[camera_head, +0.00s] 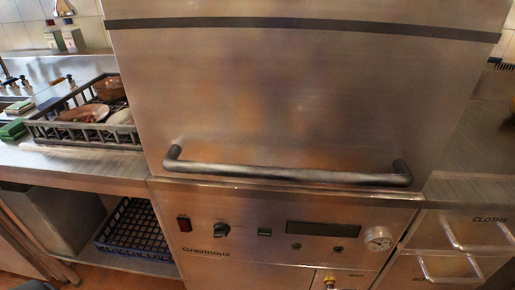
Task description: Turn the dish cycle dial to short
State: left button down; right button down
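A steel dishwasher (270,100) fills the middle of the head view, its hood above a control panel (260,222). A black dial (221,230) sits on the left part of the panel, between a red switch (184,224) and a small green button (264,232). The dial's pointer position and its markings are too small to read. Neither of my grippers is in view.
A thick hood handle (290,174) juts out above the panel. A dark dish rack (85,135) with dishes stands on the left counter, and a blue crate (137,232) is on the shelf below. A gauge (378,238) and drawers (470,233) are at the right.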

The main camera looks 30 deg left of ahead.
aim_at(221, 230)
jog(key=k+j+u, duration=0.15)
jog(key=j, duration=0.2)
jog(key=k+j+u, duration=0.15)
jog(key=j, duration=0.2)
jog(key=k+j+u, duration=0.15)
jog(key=j, duration=0.2)
jog(key=j+z, duration=0.25)
jog(key=j, duration=0.4)
jog(key=j+z, duration=0.25)
jog(key=j, duration=0.4)
